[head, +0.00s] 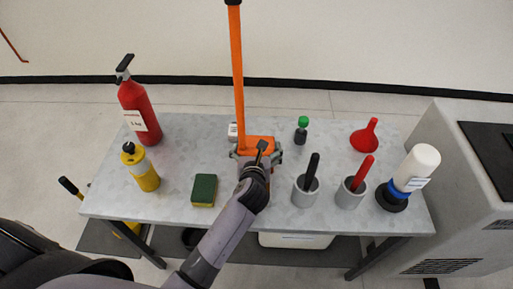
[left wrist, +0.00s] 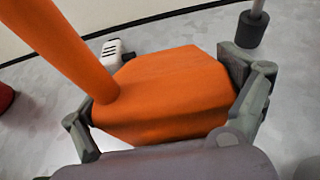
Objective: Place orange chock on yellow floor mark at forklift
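The orange chock (head: 258,143) with its long upright orange handle (head: 237,80) is at the middle of the grey workbench. My left gripper (head: 257,157) reaches it from the front, with one finger on each side of the block. In the left wrist view, the chock's block (left wrist: 170,95) fills the space between the fingers (left wrist: 160,105), and both pads appear to touch its sides. I cannot tell whether the chock is resting on the bench or slightly raised. My right gripper is not in view. No yellow floor mark or forklift shows.
On the workbench (head: 225,218) stand a red extinguisher (head: 140,110), yellow bottle (head: 141,170), sponge (head: 204,190), green-topped item (head: 302,130), red funnel (head: 365,136), two grey cups (head: 305,193) and a white-blue bottle (head: 412,170). A white object (left wrist: 112,52) sits behind the chock. A grey cabinet (head: 470,190) stands right.

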